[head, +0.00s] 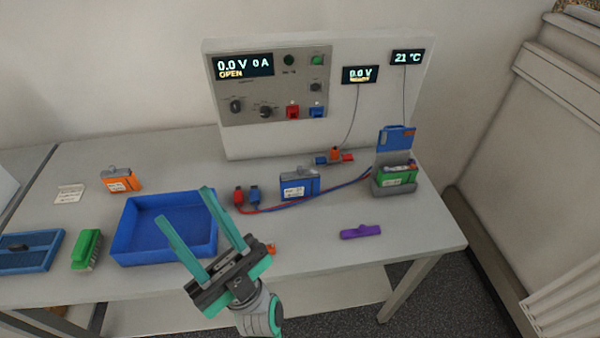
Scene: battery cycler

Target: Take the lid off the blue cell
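The blue cell (293,192) stands upright on the table, just right of the middle, with a white label on its front. A grey lid (300,174) with a small raised part sits on its top. My gripper (186,204) is open and empty. Its two teal fingers are wide apart and show in front of the blue tray, to the left of the blue cell and apart from it.
A blue tray (128,232) lies left of the cell. Red and blue leads (300,206) run in front of the cell to a grey holder (394,191) with a green cell (394,179). An orange cell (121,184), green brush (88,248) and purple object (360,232) stand apart.

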